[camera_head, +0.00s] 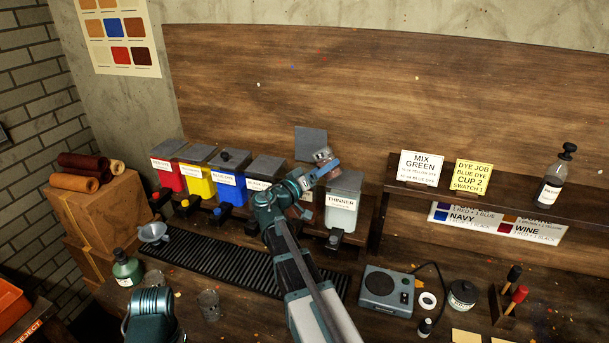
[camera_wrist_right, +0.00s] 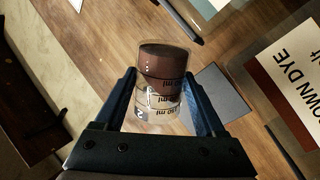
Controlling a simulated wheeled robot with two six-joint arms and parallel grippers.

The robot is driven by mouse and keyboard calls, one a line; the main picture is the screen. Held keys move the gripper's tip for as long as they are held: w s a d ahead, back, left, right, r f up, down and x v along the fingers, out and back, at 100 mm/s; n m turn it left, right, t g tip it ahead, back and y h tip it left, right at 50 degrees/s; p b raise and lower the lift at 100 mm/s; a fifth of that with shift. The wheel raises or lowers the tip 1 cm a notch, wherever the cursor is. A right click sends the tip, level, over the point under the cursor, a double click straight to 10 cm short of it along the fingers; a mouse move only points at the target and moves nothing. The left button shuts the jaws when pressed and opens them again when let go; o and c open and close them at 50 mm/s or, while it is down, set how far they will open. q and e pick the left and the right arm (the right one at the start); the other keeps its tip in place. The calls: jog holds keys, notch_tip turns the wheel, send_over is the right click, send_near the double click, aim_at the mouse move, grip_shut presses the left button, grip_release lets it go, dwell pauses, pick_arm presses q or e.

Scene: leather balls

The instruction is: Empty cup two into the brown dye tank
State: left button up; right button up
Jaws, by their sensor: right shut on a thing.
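My right gripper (camera_head: 318,176) is shut on a clear cup (camera_head: 324,156), held raised and apparently tilted near the open brown dye tank. In the right wrist view the cup (camera_wrist_right: 158,80) sits between the fingers (camera_wrist_right: 166,108). It bears a "2" and ml marks, and brown liquid shows in it. A "brown dye" label (camera_wrist_right: 292,80) is at the right of that view. The brown dye tank is mostly hidden behind my gripper; its grey lid (camera_head: 311,143) stands up. Part of my left arm (camera_head: 152,312) is at the lower left, its fingers unclear.
Red (camera_head: 167,173), yellow (camera_head: 198,181), blue (camera_head: 229,186) and black (camera_head: 262,178) tanks stand left, the thinner tank (camera_head: 342,206) right. A clear cup (camera_head: 209,304), green bottle (camera_head: 126,268) and scale (camera_head: 388,290) stand on the bench. A ribbed black drip tray (camera_head: 225,262) runs before the tanks.

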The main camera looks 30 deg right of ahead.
jog(key=shift+w+a+r+n, duration=0.15)
jog(key=shift+r+n, duration=0.25)
jog(key=shift+n, duration=0.6)
jog(key=shift+f+n, duration=0.35)
jog(key=shift+n, duration=0.55)
dwell(0.3)
jog(key=shift+r+n+t, duration=0.3)
jog(key=shift+r+n, duration=0.15)
jog(key=shift+n, duration=0.45)
dwell(0.6)
jog(key=shift+f+n+b, duration=0.35)
jog(key=shift+n, duration=0.65)
dwell(1.0)
jog(key=shift+w+a+r+n+t+p, duration=0.15)
jog(key=shift+w+r+n+t, duration=0.1)
jog(key=shift+w+n, duration=0.25)
jog(key=shift+w+a+r+n+t+p, duration=0.15)
jog(key=shift+w+n+t, duration=0.15)
jog(key=shift+n, duration=0.3)
dwell(1.2)
